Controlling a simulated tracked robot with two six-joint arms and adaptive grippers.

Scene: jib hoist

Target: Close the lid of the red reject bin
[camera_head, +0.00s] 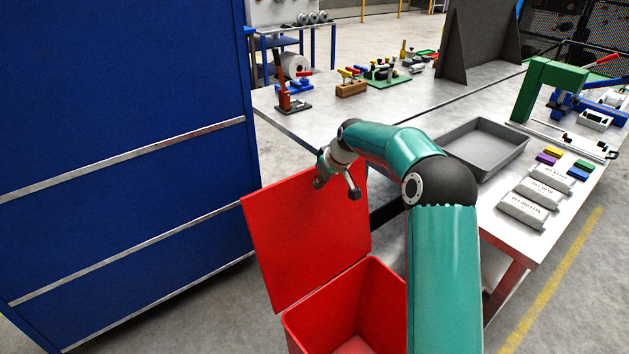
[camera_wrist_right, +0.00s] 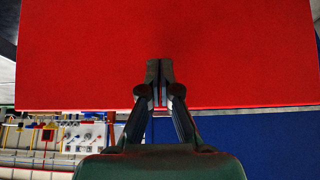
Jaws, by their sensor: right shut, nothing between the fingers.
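The red reject bin (camera_head: 377,297) stands on the floor between the blue cabinet and the workbench, with its inside visible from above. Its red lid (camera_head: 308,236) stands up open, hinged at the bin's left rim. My right gripper (camera_head: 322,181) is at the lid's upper edge, with my teal arm reaching over the bin. In the right wrist view the lid (camera_wrist_right: 230,55) fills most of the upper picture. The right gripper (camera_wrist_right: 160,62) shows there with its fingertips together and empty, in front of the lid's face. Whether they touch it I cannot tell. My left gripper is not in view.
A blue cabinet (camera_head: 120,130) stands close at the left. The metal workbench (camera_head: 310,130) at the right carries a grey tray (camera_head: 483,147), labelled grey packets (camera_head: 524,211), coloured blocks (camera_head: 556,159) and a green press (camera_head: 551,85). Bare floor lies between cabinet and bin.

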